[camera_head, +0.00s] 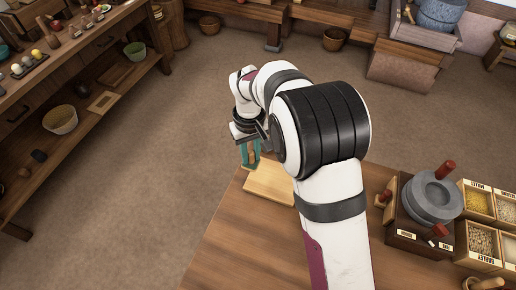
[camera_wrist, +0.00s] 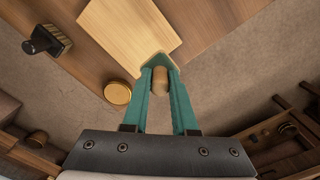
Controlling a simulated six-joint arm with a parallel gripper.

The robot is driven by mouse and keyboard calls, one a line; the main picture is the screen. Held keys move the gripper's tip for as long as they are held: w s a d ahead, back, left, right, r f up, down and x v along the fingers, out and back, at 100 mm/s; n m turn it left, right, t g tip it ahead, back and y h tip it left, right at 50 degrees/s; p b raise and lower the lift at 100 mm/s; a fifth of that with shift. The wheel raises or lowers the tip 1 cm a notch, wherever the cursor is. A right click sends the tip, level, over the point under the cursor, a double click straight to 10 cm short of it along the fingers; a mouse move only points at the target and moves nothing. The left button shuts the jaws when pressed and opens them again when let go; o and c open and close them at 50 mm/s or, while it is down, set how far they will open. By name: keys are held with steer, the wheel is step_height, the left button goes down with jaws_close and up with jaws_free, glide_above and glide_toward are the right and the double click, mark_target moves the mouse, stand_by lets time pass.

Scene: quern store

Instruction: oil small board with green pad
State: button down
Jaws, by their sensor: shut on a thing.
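The small board (camera_head: 268,182) is a pale wooden rectangle lying on the table near its far left corner; it also shows in the wrist view (camera_wrist: 130,28). My gripper (camera_wrist: 158,82) has teal fingers and is shut on the tan wooden handle (camera_wrist: 160,80) of the green pad (camera_wrist: 157,60). In the wrist view the pad's tip overlaps the board's near edge; I cannot tell whether it touches. In the head view my gripper (camera_head: 250,158) is at the board's far left end, partly hidden by my arm, and the pad is not clear there.
In the wrist view, a round golden tin (camera_wrist: 117,93) sits beside the board, and a dark brush (camera_wrist: 46,40) lies to the left. A quern (camera_head: 432,196) and grain boxes (camera_head: 480,240) stand at the table's right. The table's front left (camera_head: 245,250) is clear.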

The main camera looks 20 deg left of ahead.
mark_target(254, 163)
step_height(254, 163, down, 6)
steer(key=shift+d, duration=6.5)
steer(key=shift+w, duration=0.65)
steer(key=shift+a, duration=6.35)
steer(key=shift+w+a, duration=0.15)
steer(key=shift+w, duration=0.5)
steer(key=shift+d, duration=6.35)
steer(key=shift+d+r, duration=0.1)
steer(key=shift+d, duration=0.1)
step_height(254, 163, up, 8)
